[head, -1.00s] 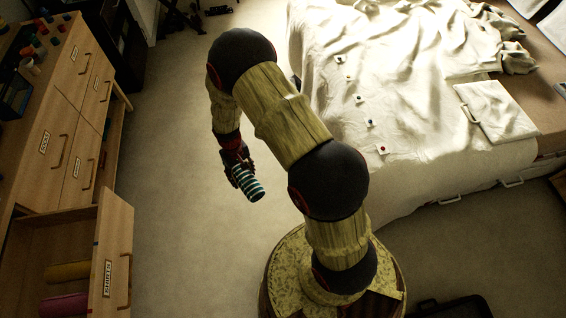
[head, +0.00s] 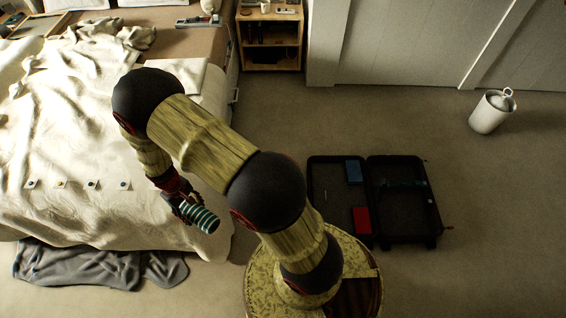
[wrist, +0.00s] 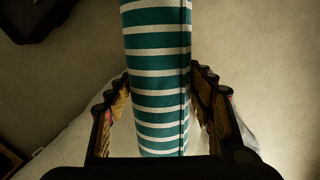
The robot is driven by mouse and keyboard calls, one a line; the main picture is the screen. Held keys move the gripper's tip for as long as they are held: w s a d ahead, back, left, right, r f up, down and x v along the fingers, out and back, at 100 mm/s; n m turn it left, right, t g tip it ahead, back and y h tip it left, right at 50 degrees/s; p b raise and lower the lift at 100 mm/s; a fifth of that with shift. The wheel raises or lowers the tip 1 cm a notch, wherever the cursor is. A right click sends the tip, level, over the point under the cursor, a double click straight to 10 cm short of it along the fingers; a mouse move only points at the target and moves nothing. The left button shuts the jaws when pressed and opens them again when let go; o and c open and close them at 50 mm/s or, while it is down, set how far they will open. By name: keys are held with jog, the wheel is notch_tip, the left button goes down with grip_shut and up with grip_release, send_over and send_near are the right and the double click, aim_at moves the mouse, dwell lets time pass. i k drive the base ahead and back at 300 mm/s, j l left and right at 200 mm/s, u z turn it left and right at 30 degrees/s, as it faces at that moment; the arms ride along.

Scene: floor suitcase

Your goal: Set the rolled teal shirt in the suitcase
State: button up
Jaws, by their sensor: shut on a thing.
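The rolled teal shirt (head: 201,216), striped teal and white, is held in my gripper (head: 180,203) in front of the bed's side. In the wrist view the roll (wrist: 158,70) runs up between the two fingers (wrist: 162,110), which close on its sides. The black suitcase (head: 374,200) lies open flat on the floor, right of my arm and well apart from the shirt. A blue item (head: 354,172) and a red item (head: 362,220) lie in its left half. The right half looks mostly empty and dark.
The bed (head: 110,190) with a rumpled white cover fills the left. A grey blanket (head: 90,265) lies on the floor at its foot. A nightstand (head: 270,40) stands at the back, and a white bin (head: 491,111) at the right. Floor around the suitcase is clear.

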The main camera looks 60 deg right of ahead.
aim_at(395, 214)
jog(key=k+l+z, duration=0.25)
jog(key=z, duration=0.2)
jog(key=k+l+z, duration=0.2)
jog(key=l+z, duration=0.25)
jog(key=k+l+z, duration=0.15)
jog(key=l+z, duration=0.3)
jog(key=k+l, duration=0.1)
jog(key=l, duration=0.3)
jog(key=k+l, duration=0.1)
jog(key=l, duration=0.35)
jog(key=z, duration=0.05)
